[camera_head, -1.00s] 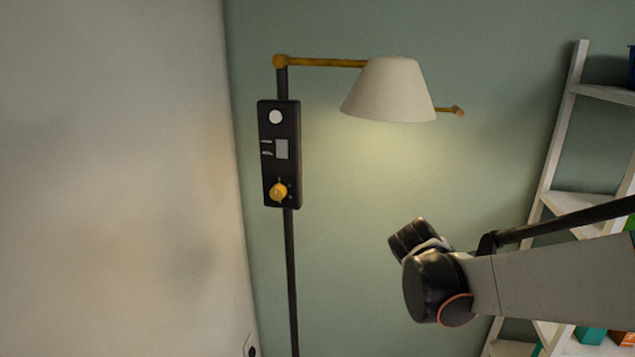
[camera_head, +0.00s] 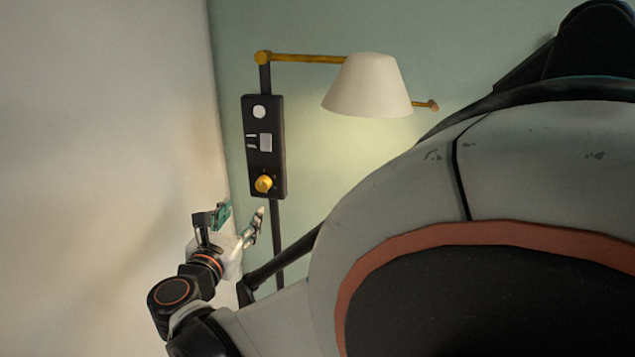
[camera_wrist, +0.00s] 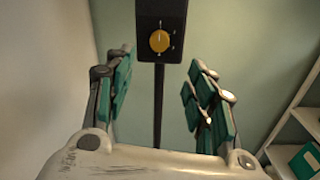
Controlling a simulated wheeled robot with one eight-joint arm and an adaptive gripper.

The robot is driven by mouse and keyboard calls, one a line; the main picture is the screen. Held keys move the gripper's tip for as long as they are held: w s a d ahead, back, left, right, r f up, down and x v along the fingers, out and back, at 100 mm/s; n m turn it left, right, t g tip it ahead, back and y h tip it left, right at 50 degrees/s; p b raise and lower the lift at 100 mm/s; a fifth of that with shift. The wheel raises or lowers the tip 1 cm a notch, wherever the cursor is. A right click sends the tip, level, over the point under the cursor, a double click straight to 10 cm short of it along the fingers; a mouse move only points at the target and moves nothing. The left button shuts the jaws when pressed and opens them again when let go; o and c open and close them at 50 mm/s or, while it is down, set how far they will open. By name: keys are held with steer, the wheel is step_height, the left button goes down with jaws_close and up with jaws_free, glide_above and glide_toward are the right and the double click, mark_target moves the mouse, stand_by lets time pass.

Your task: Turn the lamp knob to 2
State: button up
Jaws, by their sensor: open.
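The lamp has a cream shade (camera_head: 367,86) on a yellow arm and a dark upright pole. Its black control panel (camera_head: 279,174) carries a round white button, a light switch and, at the bottom, a yellow knob (camera_head: 264,184). In the wrist view the knob (camera_wrist: 159,41) shows near the top centre, with small marks around it too small to read. My gripper (camera_head: 242,215) is below the knob in the head view. In the wrist view my gripper (camera_wrist: 160,95) is open and empty, its green-padded fingers spread either side of the pole, apart from the knob.
A plain pale wall (camera_head: 100,150) stands close on the left. A white shelf (camera_wrist: 300,125) with a green item stands at the right in the wrist view.

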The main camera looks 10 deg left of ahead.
mark_target(262, 186)
steer(key=w+p, duration=0.1)
steer(key=w, duration=1.2)
steer(key=shift+w+d+p, duration=0.15)
steer(key=shift+w+p, duration=0.2)
steer(key=c, duration=1.1)
